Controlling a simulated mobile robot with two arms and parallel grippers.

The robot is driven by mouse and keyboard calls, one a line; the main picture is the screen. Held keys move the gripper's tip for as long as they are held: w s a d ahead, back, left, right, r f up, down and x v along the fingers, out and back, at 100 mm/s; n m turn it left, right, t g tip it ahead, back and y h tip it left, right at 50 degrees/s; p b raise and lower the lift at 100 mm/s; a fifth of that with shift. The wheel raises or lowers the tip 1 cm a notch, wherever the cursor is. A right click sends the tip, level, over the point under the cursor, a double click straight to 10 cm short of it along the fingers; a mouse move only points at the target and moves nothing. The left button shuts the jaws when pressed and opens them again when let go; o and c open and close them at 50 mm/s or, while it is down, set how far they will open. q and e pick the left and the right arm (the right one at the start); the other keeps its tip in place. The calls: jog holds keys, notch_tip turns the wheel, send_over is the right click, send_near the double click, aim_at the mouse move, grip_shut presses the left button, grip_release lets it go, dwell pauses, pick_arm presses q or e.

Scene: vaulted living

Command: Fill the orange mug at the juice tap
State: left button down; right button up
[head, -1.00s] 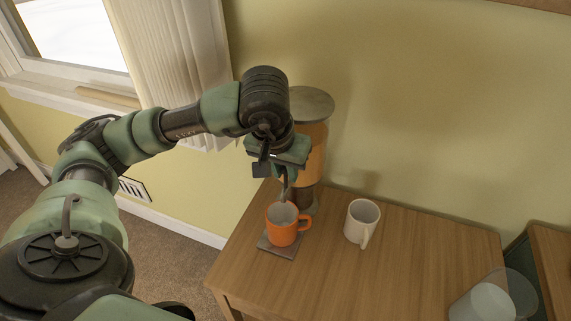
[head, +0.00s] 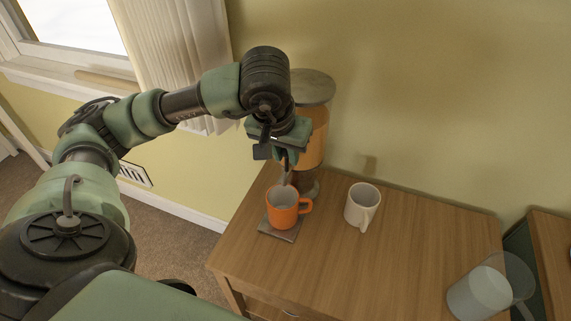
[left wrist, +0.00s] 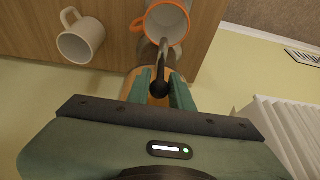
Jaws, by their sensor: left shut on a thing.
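The orange mug (head: 282,213) stands upright on a small grey coaster-like plate (head: 279,233) at the table's left edge, handle to the right. Its inside looks pale; I see no juice in it. The juice dispenser (head: 314,130), an orange tank with a grey round lid, stands behind it. My left gripper (head: 287,163) is above the mug, in front of the dispenser. In the left wrist view my left gripper (left wrist: 160,92) is shut on the dark ball-ended tap lever (left wrist: 160,87), and the mug (left wrist: 168,22) lies just beyond. My right gripper is not in view.
A white mug (head: 362,206) stands to the right of the orange mug. A clear pitcher (head: 484,293) is at the front right of the wooden table (head: 400,255). The table's middle is clear. A wall is behind, a window and curtain at left.

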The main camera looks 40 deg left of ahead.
pick_arm(q)
jog(key=shift+s+f, duration=0.15)
jog(key=shift+s+d+f+b, duration=0.2)
jog(key=shift+s+b, duration=0.15)
jog(key=shift+s, duration=0.2)
jog(key=shift+s+d+f+b, duration=0.1)
jog(key=shift+s+f+b, duration=0.15)
jog(key=shift+s, duration=0.25)
jog(key=shift+s+d+f+b, duration=0.15)
jog(key=shift+s+b, duration=0.25)
jog(key=shift+s, duration=0.15)
jog(key=shift+w+r, duration=0.1)
jog(key=shift+r, duration=0.1)
dwell(1.0)
jog(key=shift+w+a, duration=0.1)
dwell(2.2)
jog(key=shift+w+a+r, duration=0.1)
jog(key=shift+w+r, duration=0.1)
jog(key=shift+w, duration=0.25)
jog(key=shift+w+a+r, duration=0.1)
jog(key=shift+w+r, duration=0.05)
jog(key=shift+w, duration=0.3)
jog(key=c, duration=1.2)
grip_release()
jog(key=shift+w, duration=0.15)
jog(key=shift+c, duration=0.2)
